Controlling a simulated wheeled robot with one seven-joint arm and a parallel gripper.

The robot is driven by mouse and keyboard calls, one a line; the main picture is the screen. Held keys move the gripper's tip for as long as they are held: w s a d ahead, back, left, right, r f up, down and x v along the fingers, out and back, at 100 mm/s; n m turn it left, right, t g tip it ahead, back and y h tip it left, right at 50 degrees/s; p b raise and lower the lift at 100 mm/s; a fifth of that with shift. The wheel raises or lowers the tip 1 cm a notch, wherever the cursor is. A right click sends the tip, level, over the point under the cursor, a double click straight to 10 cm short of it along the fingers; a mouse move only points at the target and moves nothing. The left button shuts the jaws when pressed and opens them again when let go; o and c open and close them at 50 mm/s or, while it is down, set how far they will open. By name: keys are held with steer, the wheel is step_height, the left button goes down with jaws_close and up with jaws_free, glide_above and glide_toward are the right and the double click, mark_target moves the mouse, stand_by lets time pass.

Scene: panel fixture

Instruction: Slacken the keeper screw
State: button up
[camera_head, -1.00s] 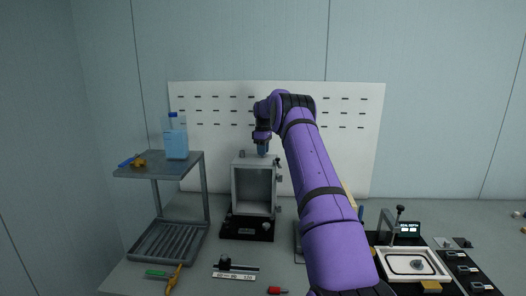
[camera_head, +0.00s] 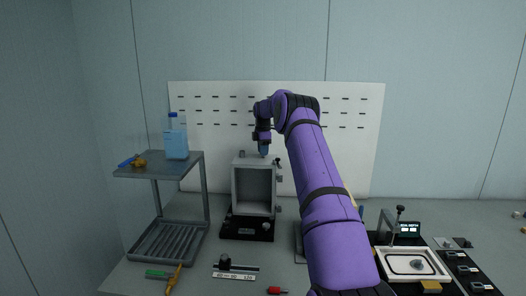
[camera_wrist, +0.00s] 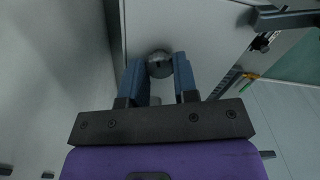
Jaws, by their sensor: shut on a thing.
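The panel fixture is a grey open-fronted box (camera_head: 236,190) on a black base. My gripper (camera_head: 263,152) points down onto the top of the box. In the wrist view my gripper (camera_wrist: 160,65) has its two blue fingers on either side of a round grey screw head (camera_wrist: 160,66), which I take as the keeper screw. The gripper is shut on it. The screw sits on a flat grey face of the fixture (camera_wrist: 205,30). In the head view the screw is hidden by the fingers.
A grey shelf rack (camera_head: 190,160) with a blue bottle (camera_head: 176,140) stands left. A white pegboard (camera_head: 215,100) is behind. Small tools lie in front, among them a red-handled one (camera_head: 276,291). A white tray (camera_head: 440,262) sits at the right. A dark bracket (camera_wrist: 285,18) is near the fingers.

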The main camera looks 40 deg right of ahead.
stand_by(0.4)
steer(key=o, duration=0.9)
step_height(320, 180, up, 11)
steer(key=shift+f, duration=0.1)
stand_by(0.4)
